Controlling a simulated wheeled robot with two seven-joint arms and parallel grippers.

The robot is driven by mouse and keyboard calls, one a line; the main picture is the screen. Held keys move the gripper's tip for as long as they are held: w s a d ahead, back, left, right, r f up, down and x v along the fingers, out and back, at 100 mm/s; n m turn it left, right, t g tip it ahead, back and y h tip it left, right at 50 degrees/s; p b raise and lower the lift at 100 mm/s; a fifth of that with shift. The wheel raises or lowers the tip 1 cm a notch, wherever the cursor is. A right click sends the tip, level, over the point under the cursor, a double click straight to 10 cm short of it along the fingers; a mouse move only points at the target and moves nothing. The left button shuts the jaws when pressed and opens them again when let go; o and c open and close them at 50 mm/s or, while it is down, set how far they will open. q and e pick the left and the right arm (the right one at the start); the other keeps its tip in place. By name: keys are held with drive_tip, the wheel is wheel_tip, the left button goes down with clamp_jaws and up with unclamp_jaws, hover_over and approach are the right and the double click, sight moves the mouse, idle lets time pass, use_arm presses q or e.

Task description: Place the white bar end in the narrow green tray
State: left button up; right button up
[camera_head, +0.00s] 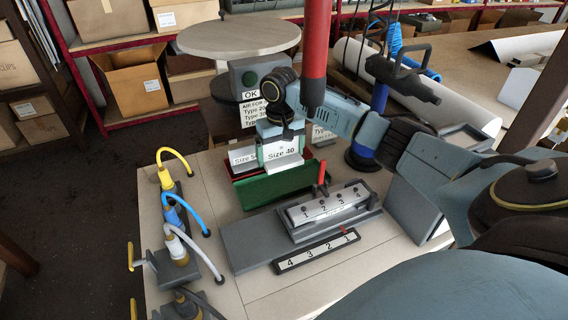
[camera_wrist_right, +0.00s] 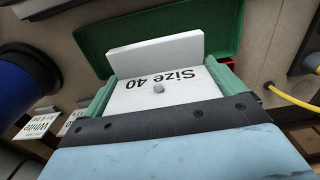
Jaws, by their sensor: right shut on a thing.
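My right gripper (camera_head: 281,133) points down over the back of the narrow green tray (camera_head: 254,198). It is shut on a white piece, which I take to be the white bar end (camera_head: 288,164). In the right wrist view the white piece (camera_wrist_right: 155,52) is a pale block in front of a white face marked "Size 40" (camera_wrist_right: 160,86). The green tray (camera_wrist_right: 92,38) lies behind and below it. The white piece overlaps the tray in both views; contact with the tray floor cannot be told. My left gripper is not in view.
A red tray (camera_head: 243,172) with a "Size 5…" label stands behind the green one. A grey fixture (camera_head: 330,208) numbered 1 to 4 sits at the right. Cabled plugs (camera_head: 176,210) line the left table edge. A red cylinder (camera_head: 316,45) hangs above.

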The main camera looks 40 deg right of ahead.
sight(281, 181)
wheel_tip(281, 181, down, 8)
drive_tip(key=shift+r+b, duration=0.25)
drive_tip(key=shift+b, duration=0.55)
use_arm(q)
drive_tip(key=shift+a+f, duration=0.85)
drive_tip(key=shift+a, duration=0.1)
use_arm(e)
drive_tip(key=shift+f, duration=0.1)
drive_tip(key=shift+f, duration=0.15)
drive_tip(key=o, duration=0.8)
wheel_tip(281, 181, up, 12)
drive_tip(key=shift+f+p, duration=0.2)
drive_tip(key=shift+p, duration=1)
drive_tip(key=shift+r, duration=0.35)
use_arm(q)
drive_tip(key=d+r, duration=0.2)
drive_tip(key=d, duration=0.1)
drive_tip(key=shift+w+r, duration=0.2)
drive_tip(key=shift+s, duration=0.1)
